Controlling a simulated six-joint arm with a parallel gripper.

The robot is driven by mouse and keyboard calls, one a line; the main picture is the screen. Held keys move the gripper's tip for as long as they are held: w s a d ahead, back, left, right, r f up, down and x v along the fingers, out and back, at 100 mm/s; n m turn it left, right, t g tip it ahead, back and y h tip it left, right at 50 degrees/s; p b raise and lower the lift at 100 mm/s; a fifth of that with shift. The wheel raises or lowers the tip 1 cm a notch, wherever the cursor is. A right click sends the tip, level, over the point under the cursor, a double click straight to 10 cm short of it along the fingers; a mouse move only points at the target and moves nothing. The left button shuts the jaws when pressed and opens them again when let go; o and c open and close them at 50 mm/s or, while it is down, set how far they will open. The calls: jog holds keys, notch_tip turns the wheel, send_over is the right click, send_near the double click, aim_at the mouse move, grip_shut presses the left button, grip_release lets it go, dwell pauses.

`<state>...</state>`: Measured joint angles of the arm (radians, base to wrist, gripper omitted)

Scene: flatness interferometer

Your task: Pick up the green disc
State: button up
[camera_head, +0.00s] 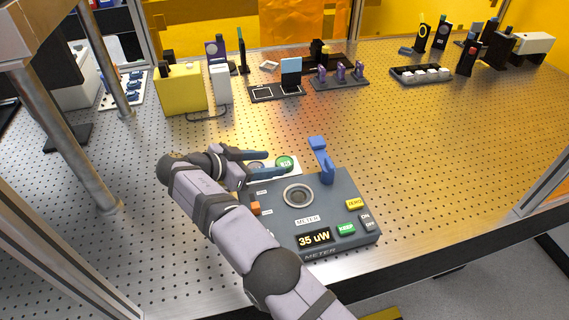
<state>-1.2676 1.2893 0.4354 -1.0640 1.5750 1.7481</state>
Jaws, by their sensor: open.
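A green disc (285,162) with pale markings lies on a white plate (289,173) just behind the grey meter box. My gripper (267,164) reaches in from the left, and its two dark blue fingers are apart. The disc is close to the fingertips, at their right end. I cannot tell whether a finger touches it. A greyish round thing (256,166) shows partly between the fingers on the same plate. My gripper and arm hide the plate's left part.
The grey meter box (283,225) has an upright blue lever (321,162) close to the disc's right. The perforated table (430,140) is clear to the right.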

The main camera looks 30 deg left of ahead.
aim_at(283, 162)
jog(key=shift+w, duration=0.15)
jog(key=shift+w+d+f+p, duration=0.15)
jog(key=shift+w+p, duration=0.15)
jog(key=shift+p, duration=0.15)
jog(key=shift+p+x, duration=1.15)
jog(key=shift+x, duration=1)
jog(key=shift+s+f, duration=0.1)
jog(key=shift+f, duration=0.05)
jog(key=c, duration=0.9)
